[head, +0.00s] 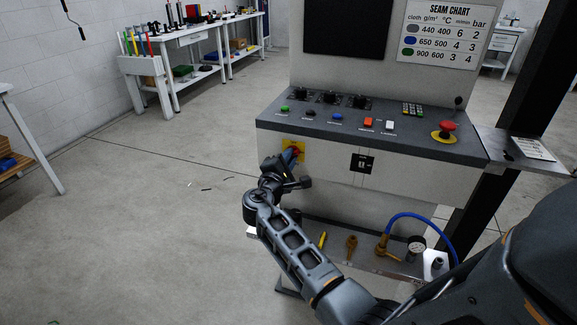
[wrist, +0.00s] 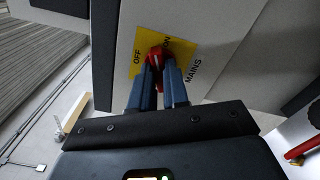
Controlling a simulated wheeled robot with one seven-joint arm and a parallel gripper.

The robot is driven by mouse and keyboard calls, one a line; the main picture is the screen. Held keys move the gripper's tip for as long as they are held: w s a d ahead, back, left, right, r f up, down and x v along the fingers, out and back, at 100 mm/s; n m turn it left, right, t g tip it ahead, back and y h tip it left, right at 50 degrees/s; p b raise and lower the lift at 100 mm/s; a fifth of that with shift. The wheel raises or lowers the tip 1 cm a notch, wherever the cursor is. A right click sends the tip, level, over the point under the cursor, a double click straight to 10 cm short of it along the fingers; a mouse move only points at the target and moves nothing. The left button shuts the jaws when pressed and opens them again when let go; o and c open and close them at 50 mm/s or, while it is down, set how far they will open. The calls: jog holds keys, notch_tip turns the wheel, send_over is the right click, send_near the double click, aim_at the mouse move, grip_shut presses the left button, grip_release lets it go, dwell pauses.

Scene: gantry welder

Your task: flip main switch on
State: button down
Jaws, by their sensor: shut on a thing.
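The main switch is a red rotary handle (wrist: 155,56) on a yellow plate (wrist: 184,52) marked OFF, ON and MAINS. In the head view the yellow plate (head: 287,156) is on the left of the console's front face, and the handle is mostly hidden by my gripper. My gripper (wrist: 158,72) has its two blue fingers closed on the red handle. It also shows in the head view (head: 291,155), reaching the plate from the front. The handle shows between the fingertips, near the ON lettering; its exact angle is hard to tell.
The console (head: 370,131) carries knobs, coloured buttons and a red emergency stop (head: 446,127) on top. A black key panel (head: 361,163) is right of the switch. Below, a shelf (head: 347,255) holds brass fittings, a gauge and a blue hose (head: 425,217).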

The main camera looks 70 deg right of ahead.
jog(key=m+b, duration=0.5)
jog(key=b, duration=0.1)
jog(key=shift+f, duration=0.2)
jog(key=shift+r, duration=0.1)
dwell(0.3)
jog(key=c, duration=1.1)
grip_release()
jog(key=shift+a, duration=0.15)
jog(key=a, duration=0.7)
jog(key=shift+s+a+b, duration=0.3)
jog(key=shift+s+b, duration=0.05)
